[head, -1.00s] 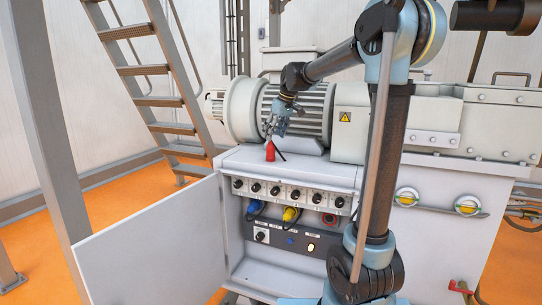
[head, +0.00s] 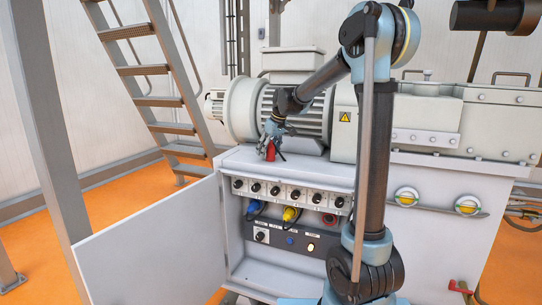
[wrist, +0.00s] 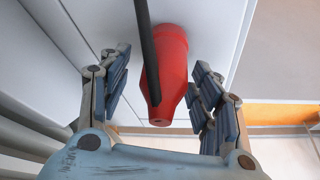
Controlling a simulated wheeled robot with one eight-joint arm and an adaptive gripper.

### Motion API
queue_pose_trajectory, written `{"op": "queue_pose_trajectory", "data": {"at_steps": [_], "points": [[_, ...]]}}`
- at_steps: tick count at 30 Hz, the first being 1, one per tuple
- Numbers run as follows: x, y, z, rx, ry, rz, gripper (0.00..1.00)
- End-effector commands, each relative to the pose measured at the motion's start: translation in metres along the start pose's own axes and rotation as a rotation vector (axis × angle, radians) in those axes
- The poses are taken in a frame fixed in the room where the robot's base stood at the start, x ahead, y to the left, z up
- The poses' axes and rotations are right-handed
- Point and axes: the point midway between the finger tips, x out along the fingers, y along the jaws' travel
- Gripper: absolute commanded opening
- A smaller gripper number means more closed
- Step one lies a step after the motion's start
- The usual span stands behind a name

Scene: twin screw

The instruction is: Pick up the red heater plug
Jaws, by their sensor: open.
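The red heater plug (head: 271,152) stands on top of the white cabinet (head: 240,160), near its front left edge. In the wrist view the red plug (wrist: 168,75) lies between the two fingers, with a dark bar or cable crossing in front of it. My gripper (head: 270,146) is lowered around the plug. In the wrist view my gripper (wrist: 160,95) is open, with a visible gap between each finger and the plug. In the head view the fingers partly hide the plug.
The motor housing (head: 300,112) stands close behind the plug. Below, the open cabinet holds knobs, a blue plug (head: 254,207) and a yellow plug (head: 291,213). The cabinet door (head: 155,245) stands open at the left.

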Motion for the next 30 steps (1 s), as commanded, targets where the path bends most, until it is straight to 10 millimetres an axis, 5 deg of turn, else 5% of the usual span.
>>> {"op": "queue_pose_trajectory", "data": {"at_steps": [3, 9, 22, 30], "points": [[0.0, 0.0, 0.0, 0.0, 0.0, 0.0, 0.58], [0.0, 0.0, 0.0, 0.0, 0.0, 0.0, 0.13], [-0.006, 0.0, -0.003, 0.0, 0.0, 0.0, 0.12], [-0.044, 0.0, -0.018, 0.0, 0.0, 0.0, 0.12]]}}
